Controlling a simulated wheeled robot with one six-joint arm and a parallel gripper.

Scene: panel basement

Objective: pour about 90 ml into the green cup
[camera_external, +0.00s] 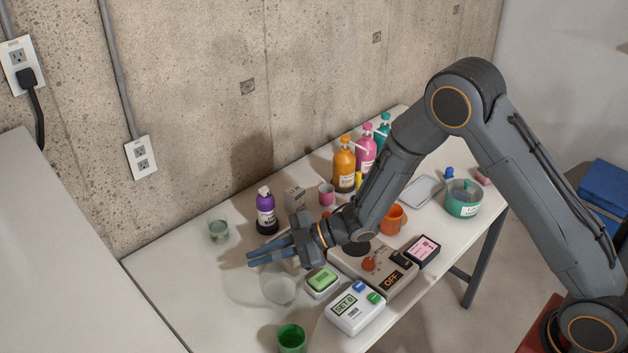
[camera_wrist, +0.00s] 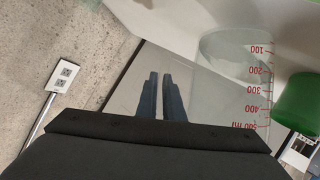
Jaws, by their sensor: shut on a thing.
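The green cup (camera_external: 291,339) stands upright on the table at the bottom of the external view, and in the wrist view (camera_wrist: 299,104) it is at the right edge. A clear measuring jug (camera_external: 279,291) with a red scale up to 500 ml fills the middle right of the wrist view (camera_wrist: 222,85). My gripper (camera_external: 252,258) is shut on the jug, its two fingers close together beside the jug's wall in the wrist view (camera_wrist: 160,80). The exact grip point is hidden. The jug is to the upper left of the green cup, apart from it. I cannot tell its liquid level.
A white device reading SET 0 (camera_external: 352,309), a green-topped box (camera_external: 321,281) and a machine marked OFF (camera_external: 385,275) stand right of the jug. A small glass (camera_external: 219,231) and a purple bottle (camera_external: 266,212) are behind. Pump bottles (camera_external: 344,166) line the wall. The table's left is clear.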

